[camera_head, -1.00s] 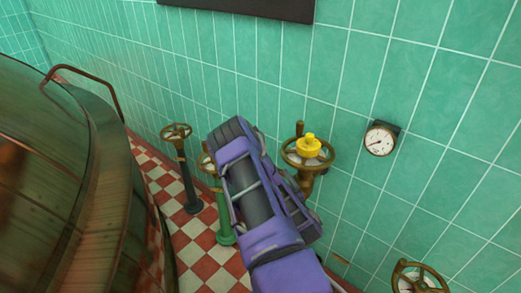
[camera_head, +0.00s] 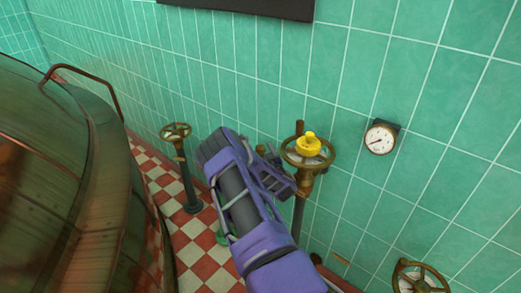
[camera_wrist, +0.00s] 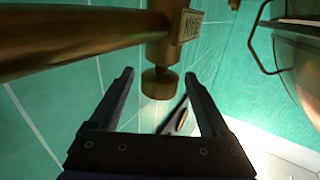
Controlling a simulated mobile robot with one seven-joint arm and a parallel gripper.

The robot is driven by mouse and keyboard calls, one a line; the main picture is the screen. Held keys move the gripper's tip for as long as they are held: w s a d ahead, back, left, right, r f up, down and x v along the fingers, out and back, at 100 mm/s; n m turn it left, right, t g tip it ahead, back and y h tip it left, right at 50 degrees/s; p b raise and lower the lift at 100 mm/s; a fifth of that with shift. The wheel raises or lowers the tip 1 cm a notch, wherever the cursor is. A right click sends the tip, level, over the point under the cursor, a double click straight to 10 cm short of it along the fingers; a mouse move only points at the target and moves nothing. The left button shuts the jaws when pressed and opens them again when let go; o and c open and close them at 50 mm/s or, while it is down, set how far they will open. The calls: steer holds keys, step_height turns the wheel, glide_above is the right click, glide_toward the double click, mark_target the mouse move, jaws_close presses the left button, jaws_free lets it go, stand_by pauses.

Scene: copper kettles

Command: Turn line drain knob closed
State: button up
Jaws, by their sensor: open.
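In the wrist view a short round brass knob (camera_wrist: 160,83) hangs under a brass pipe (camera_wrist: 75,40) that carries a small lettered plate; I take it for the drain knob. My gripper (camera_wrist: 159,75) is open, its two dark fingers apart on either side of the knob; I cannot tell whether they touch it. In the head view my gripper (camera_head: 268,158) is beside the brass valve column (camera_head: 301,200), partly hidden behind my purple arm. The knob cannot be made out there.
A brass handwheel (camera_head: 308,160) with a yellow fitting (camera_head: 309,144) tops the column, close to my gripper. A gauge (camera_head: 380,138) is on the green tiled wall. Other handwheels stand left (camera_head: 175,131) and lower right (camera_head: 421,279). A copper kettle (camera_head: 60,180) fills the left.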

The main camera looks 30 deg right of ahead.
jaws_close()
steer(key=m+g+h+b, duration=0.1)
steer(key=m+h+b, duration=0.1)
steer(key=h, duration=0.1)
steer(key=shift+w+f+b, duration=0.1)
steer(key=shift+b, duration=0.2)
steer(key=shift+m+g+h+b, duration=0.35)
steer(key=shift+m+h, duration=0.25)
steer(key=shift+h, duration=0.3)
jaws_free()
